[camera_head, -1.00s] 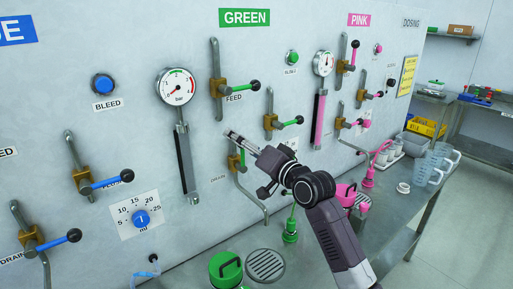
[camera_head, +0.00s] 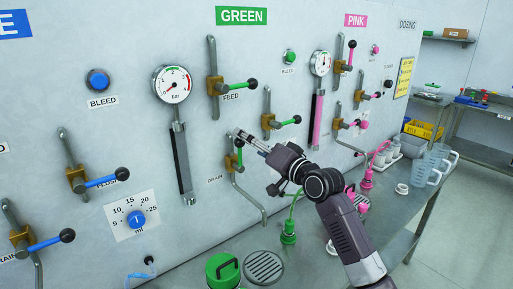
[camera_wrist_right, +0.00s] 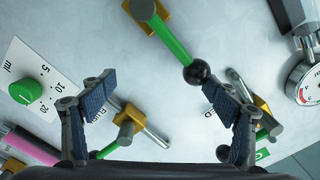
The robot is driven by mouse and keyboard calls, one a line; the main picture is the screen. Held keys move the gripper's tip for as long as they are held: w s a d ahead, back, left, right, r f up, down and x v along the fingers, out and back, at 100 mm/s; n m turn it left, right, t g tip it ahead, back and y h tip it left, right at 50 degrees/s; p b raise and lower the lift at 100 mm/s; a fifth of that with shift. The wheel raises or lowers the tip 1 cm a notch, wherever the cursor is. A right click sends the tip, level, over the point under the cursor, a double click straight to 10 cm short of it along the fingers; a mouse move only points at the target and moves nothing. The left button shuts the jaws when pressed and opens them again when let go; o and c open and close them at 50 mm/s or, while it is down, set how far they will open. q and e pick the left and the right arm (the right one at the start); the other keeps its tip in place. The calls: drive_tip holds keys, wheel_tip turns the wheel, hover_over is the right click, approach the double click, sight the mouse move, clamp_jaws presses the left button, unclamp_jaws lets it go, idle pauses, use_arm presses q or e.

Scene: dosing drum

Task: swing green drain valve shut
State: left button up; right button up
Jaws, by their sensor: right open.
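The green drain valve has a brass body (camera_head: 231,161) low on the wall panel in the head view, above the DRAIN label and a bent pipe. Its green handle (camera_head: 240,158) is partly hidden behind my right gripper (camera_head: 240,136). In the right wrist view the handle (camera_wrist_right: 172,40) runs from a brass body (camera_wrist_right: 146,9) to a black ball end (camera_wrist_right: 197,73). My right gripper (camera_wrist_right: 162,88) is open there, and the ball shows between its spread fingers, closer to the right one. Contact cannot be told. My left gripper is not in view.
The green feed valve (camera_head: 216,86) and another green valve (camera_head: 268,121) sit above on the same panel. A pressure gauge (camera_head: 172,84) is to the left. Below, a counter holds a green-lidded drum (camera_head: 222,270) and a round grate (camera_head: 264,268). Pink valves are to the right.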

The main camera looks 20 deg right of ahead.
drive_tip(key=shift+w+d+f+b, duration=0.2)
drive_tip(key=shift+d+f+b, duration=0.5)
drive_tip(key=shift+f, duration=0.15)
drive_tip(key=shift+w+d+f+b, duration=0.2)
drive_tip(key=shift+d+f+b, duration=0.45)
drive_tip(key=shift+f, duration=0.15)
drive_tip(key=shift+w+d+f+b, duration=0.2)
drive_tip(key=shift+d+f+b, duration=0.15)
drive_tip(key=shift+f+b, duration=0.15)
drive_tip(key=shift+w+d+f+b, duration=0.15)
drive_tip(key=shift+d+f+b, duration=0.25)
drive_tip(key=shift+b, duration=0.15)
drive_tip(key=shift+w+f+b, duration=0.1)
drive_tip(key=shift+f+b, duration=0.2)
drive_tip(key=shift+b, duration=0.1)
drive_tip(key=shift+d+f+b, duration=0.15)
drive_tip(key=shift+f+b, duration=0.5)
drive_tip(key=shift+f, duration=0.15)
drive_tip(key=shift+d+f+b, duration=0.15)
drive_tip(key=shift+f+b, duration=0.5)
drive_tip(key=shift+f, duration=0.2)
